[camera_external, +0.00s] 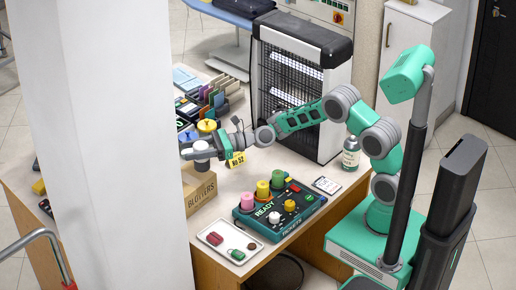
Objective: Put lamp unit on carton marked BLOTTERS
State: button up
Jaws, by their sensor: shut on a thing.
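The carton marked BLOTTERS (201,194) is a brown box standing on the left part of the counter, its lettering facing the camera and its left side partly hidden by the white pillar. My gripper (196,153) reaches in from the right, above the carton's top. It is shut on a small, round, whitish and grey thing (202,163), which looks like the lamp unit. Its lower end is close to the carton's top; I cannot tell whether they touch. The fingers hide part of it.
A yellow tag marked NO 52 (236,160) stands right of the carton. A green control box (279,209) with coloured spools and a white tray (214,239) are in front. A bottle (350,154) stands to the right. A filled rack (213,97) is behind. The white pillar (110,150) blocks the left.

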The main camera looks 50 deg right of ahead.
jog(key=shift+w+a+f, duration=0.1)
jog(key=shift+w+f, duration=0.1)
jog(key=shift+f, duration=0.6)
jog(key=shift+w+a+f, duration=0.1)
jog(key=shift+w+f, duration=0.15)
jog(key=shift+f, duration=0.6)
jog(key=shift+w+a+f, duration=0.1)
jog(key=shift+w+f, duration=0.1)
jog(key=shift+f, duration=0.6)
jog(key=o, duration=1.5)
jog(key=shift+c, duration=0.2)
